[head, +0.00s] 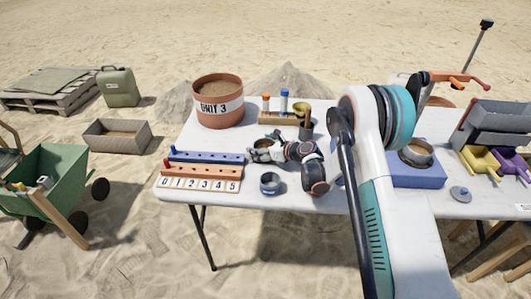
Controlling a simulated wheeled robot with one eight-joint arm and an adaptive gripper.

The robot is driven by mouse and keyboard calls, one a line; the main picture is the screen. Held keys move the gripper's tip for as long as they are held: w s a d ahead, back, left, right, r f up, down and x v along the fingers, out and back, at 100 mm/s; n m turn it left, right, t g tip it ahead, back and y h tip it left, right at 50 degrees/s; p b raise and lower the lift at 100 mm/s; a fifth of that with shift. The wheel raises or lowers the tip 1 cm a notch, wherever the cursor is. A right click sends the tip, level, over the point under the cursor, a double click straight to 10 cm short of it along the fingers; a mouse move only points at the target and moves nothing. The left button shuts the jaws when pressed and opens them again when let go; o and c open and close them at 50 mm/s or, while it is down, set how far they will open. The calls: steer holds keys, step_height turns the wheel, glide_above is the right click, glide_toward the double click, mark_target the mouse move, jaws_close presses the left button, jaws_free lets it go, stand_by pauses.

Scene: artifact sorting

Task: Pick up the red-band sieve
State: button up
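My gripper (254,149) hangs low over the middle of the white table (225,200), its fingers to the left. It is small and dark, and I cannot tell whether it is open or shut. A small round vessel with a blue band (270,184) stands on the table in front of it. A round, brownish-rimmed sieve or bowl (417,153) sits on a blue box (415,177) to the right, partly behind my arm. No red band can be made out on any sieve. Part of the table is hidden behind my gripper and arm.
A numbered rack with an orange rail (202,171) and a blue rail (207,157) lies at left. The "UNIT 3" bucket (218,102) and a wooden holder with bottles (277,117) stand behind. A grey lid (460,193) and yellow scoop (478,160) are at right.

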steer(key=shift+c, duration=0.2)
step_height(320, 180, up, 20)
steer(key=p, duration=0.6)
steer(key=shift+p, duration=0.35)
